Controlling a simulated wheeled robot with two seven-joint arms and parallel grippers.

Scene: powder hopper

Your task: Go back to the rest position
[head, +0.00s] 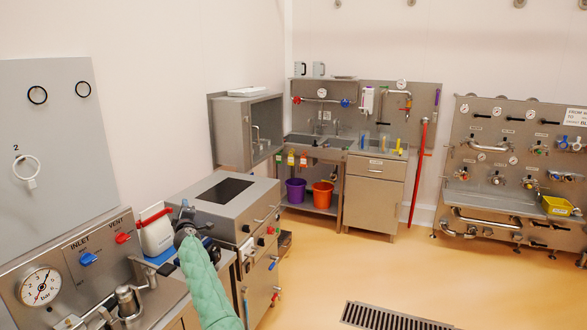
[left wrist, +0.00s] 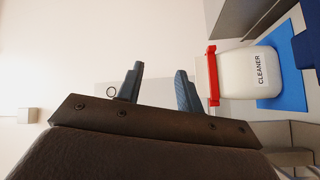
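My left gripper (head: 186,220) is at the end of the green-sleeved arm that rises from the bottom of the head view. In the left wrist view its two dark fingers (left wrist: 158,85) stand apart with nothing between them. A white cleaner container (head: 156,236) with a red top stands just left of the gripper in the head view. The left wrist view shows it beside the fingers, label readable (left wrist: 245,75), with a gap between. It rests on a blue mat (left wrist: 288,62). My right gripper is not in view.
A steel hopper unit (head: 222,200) with a dark window stands right of the gripper. A panel with a gauge (head: 40,286) and INLET and VENT valves is at left. Sinks with purple and orange buckets (head: 323,194) are at the back. The floor (head: 370,270) at right is open, with a drain grate.

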